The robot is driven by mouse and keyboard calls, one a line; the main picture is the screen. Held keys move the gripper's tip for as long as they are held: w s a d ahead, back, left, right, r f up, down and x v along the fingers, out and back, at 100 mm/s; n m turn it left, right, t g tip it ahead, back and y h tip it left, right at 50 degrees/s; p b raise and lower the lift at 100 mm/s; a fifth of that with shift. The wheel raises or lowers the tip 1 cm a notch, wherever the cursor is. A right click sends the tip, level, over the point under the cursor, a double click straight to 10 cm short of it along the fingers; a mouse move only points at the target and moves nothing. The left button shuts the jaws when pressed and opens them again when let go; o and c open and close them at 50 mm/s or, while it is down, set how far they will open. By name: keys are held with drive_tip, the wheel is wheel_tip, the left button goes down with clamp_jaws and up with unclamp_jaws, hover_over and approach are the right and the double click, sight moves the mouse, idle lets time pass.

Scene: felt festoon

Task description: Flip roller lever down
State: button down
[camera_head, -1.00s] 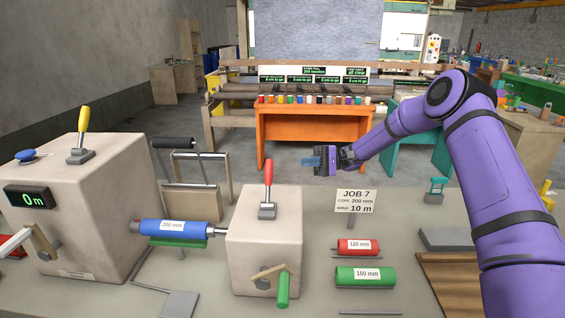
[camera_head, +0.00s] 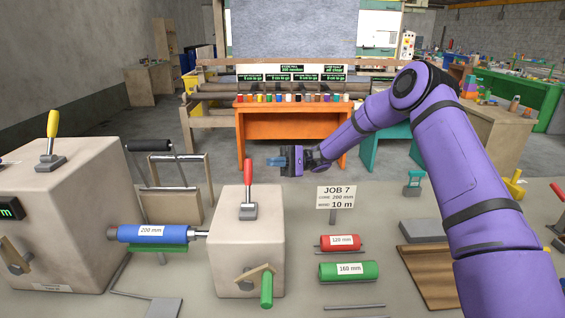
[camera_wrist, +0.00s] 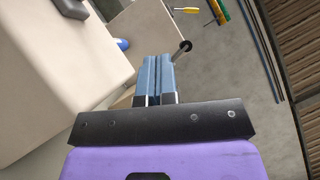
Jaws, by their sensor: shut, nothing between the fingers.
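Two upright levers show: a red-handled one (camera_head: 248,180) on the smaller beige block (camera_head: 235,225), and a yellow-handled one (camera_head: 51,135) on the larger block (camera_head: 70,190) at left. I cannot tell by label which is the roller lever. A blue roller (camera_head: 152,233) marked 200 mm lies between the blocks. My gripper (camera_head: 272,161) is shut and empty, in the air right of the red handle and apart from it in the picture. In the wrist view, my blue fingers (camera_wrist: 157,75) are together, with a beige block (camera_wrist: 50,80) at left.
A black-handled bar (camera_head: 150,146) stands behind the blue roller. The JOB 7 sign (camera_head: 336,198), a red roller (camera_head: 340,242) and a green roller (camera_head: 348,271) are right of the smaller block. A wooden crank with green grip (camera_head: 266,290) sticks out from its front.

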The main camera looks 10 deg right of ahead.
drive_tip(key=x, duration=0.4)
drive_tip(key=shift+s+a+r, duration=0.15)
drive_tip(key=shift+s+a, duration=0.1)
drive_tip(key=shift+a, duration=0.05)
drive_tip(key=shift+s+a+r, duration=0.15)
drive_tip(key=shift+s+r, duration=0.1)
drive_tip(key=shift+s, duration=0.2)
drive_tip(key=shift+s+a+r, duration=0.15)
drive_tip(key=shift+s+r, duration=0.05)
drive_tip(key=shift+s, duration=0.3)
drive_tip(key=shift+s+a+r, duration=0.25)
drive_tip(key=shift+s+a, duration=0.05)
drive_tip(key=shift+s, duration=0.25)
drive_tip(key=shift+s+r, duration=0.1)
drive_tip(key=s+a+r+n+t+h, duration=0.1)
drive_tip(key=s+n+h, duration=0.2)
drive_tip(key=s+n, duration=0.2)
drive_tip(key=s+a+r+n+t+h, duration=0.1)
drive_tip(key=s+r+n+t+h, duration=0.1)
drive_tip(key=s+n, duration=0.3)
drive_tip(key=shift+s+a+r+t+h, duration=0.25)
drive_tip(key=shift+s+h, duration=0.35)
drive_tip(key=shift+s, duration=0.9)
drive_tip(key=shift+s, duration=0.1)
